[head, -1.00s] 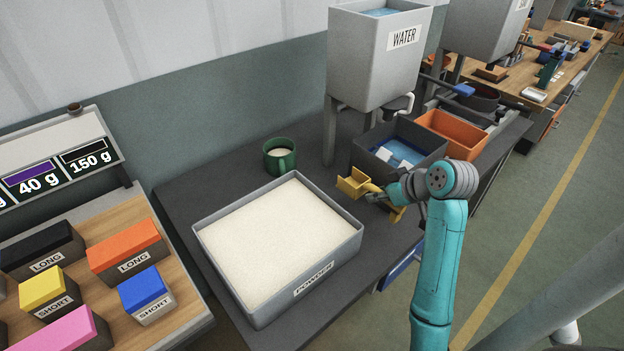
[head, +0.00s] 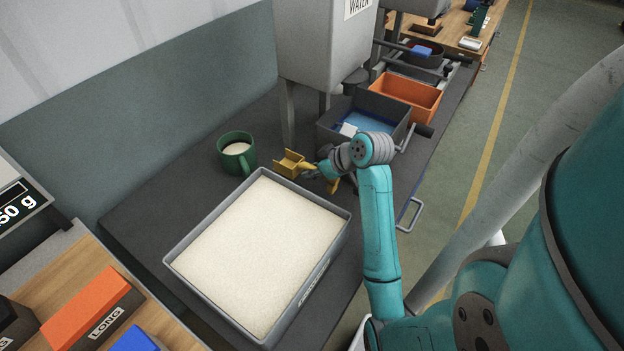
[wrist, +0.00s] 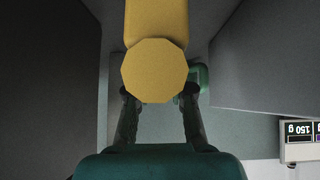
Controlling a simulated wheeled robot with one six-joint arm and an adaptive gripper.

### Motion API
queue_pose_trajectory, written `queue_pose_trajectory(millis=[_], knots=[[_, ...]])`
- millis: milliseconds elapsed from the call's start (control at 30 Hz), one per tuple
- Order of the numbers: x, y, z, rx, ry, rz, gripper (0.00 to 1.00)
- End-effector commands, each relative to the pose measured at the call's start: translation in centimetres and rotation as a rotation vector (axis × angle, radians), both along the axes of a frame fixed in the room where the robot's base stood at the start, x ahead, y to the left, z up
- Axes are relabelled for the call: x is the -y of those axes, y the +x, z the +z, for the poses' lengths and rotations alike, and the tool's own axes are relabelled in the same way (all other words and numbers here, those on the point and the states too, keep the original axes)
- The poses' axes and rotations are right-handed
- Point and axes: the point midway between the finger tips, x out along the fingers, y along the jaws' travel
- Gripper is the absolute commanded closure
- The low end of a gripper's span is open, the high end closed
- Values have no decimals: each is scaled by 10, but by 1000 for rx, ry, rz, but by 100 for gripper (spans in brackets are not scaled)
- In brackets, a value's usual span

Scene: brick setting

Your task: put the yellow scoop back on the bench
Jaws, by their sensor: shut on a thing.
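The yellow scoop (head: 289,163) has its square cup to the left of my gripper (head: 322,171) in the head view. My gripper is shut on its handle, which fills the top middle of the wrist view (wrist: 155,72) with its round end facing the camera. My gripper's two dark fingers (wrist: 160,98) stand either side of it. The scoop is over the dark grey bench (head: 138,218), just beyond the far corner of the powder tray. I cannot tell whether it touches the bench. My wrist hides part of the handle in the head view.
The powder tray (head: 172,259) stands in front of the scoop. A green mug (head: 237,158) is left of it. The water tank (head: 325,55) is behind it. A dark grey bin (head: 385,124) and an orange bin (head: 407,95) stand to the right. Bench left of the mug is clear.

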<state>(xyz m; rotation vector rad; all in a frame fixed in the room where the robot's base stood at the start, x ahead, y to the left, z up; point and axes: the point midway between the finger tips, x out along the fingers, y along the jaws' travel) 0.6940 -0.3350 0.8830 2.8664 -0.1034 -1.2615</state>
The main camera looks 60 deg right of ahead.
Motion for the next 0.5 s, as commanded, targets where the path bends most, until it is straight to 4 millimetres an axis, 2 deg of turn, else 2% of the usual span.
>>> queue_pose_trajectory(millis=[300,500], knots=[[-1,0,-34,-1,2,-1,100],[0,0,-38,1,-1,0,100]])
